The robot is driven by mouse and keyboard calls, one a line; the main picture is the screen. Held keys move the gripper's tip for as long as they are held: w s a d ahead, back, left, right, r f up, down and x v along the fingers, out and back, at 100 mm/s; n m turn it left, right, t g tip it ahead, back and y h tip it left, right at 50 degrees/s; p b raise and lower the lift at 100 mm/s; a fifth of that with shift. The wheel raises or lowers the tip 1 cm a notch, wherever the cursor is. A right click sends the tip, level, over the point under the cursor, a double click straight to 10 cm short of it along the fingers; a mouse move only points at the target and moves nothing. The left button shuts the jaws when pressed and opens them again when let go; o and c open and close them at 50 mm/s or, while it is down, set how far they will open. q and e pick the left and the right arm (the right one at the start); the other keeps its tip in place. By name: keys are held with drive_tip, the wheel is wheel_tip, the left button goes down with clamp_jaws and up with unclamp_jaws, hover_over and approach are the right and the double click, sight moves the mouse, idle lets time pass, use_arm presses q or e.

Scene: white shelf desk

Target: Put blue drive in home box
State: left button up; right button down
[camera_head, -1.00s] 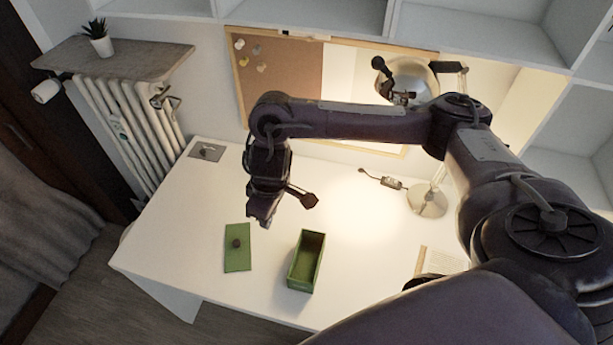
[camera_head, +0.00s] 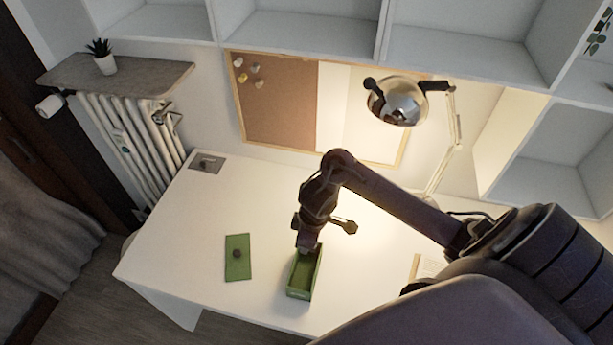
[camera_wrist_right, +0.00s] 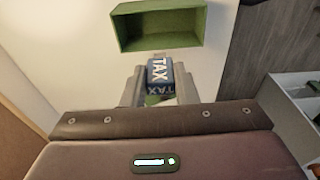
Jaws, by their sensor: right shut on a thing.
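The blue drive (camera_wrist_right: 158,72), with "TAX" in white letters, is between the fingers of my right gripper (camera_wrist_right: 157,84) in the right wrist view. The gripper is shut on it. In the head view my right gripper (camera_head: 306,243) points down at the far end of an open green box (camera_head: 301,291), and the drive cannot be made out there. The green box (camera_wrist_right: 160,44) also shows in the wrist view, just beyond the drive, which looks outside its opening in the picture. No home label is readable on the box. My left gripper is not in view.
A green lid (camera_head: 238,269) with a dark knob lies left of the box on the white desk (camera_head: 200,235). A lamp (camera_head: 398,102) stands at the back right. A grey plate (camera_head: 206,163) lies at the back left. The desk's left part is mostly clear.

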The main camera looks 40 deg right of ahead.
use_arm(q)
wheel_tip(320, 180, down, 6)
drive_tip(key=b, duration=0.5)
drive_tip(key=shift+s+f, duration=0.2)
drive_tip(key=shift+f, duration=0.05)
use_arm(e)
drive_tip(key=shift+f, duration=7.65)
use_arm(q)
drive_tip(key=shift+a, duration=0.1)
use_arm(e)
drive_tip(key=shift+f, duration=0.15)
drive_tip(key=c, duration=1.1)
unclamp_jaws()
drive_tip(key=shift+c, duration=0.2)
use_arm(q)
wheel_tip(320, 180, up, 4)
drive_tip(key=p, duration=0.3)
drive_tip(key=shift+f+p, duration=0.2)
drive_tip(key=shift+p, duration=0.15)
use_arm(e)
wheel_tip(320, 180, up, 12)
drive_tip(key=s, duration=0.1)
drive_tip(key=shift+d, duration=0.45)
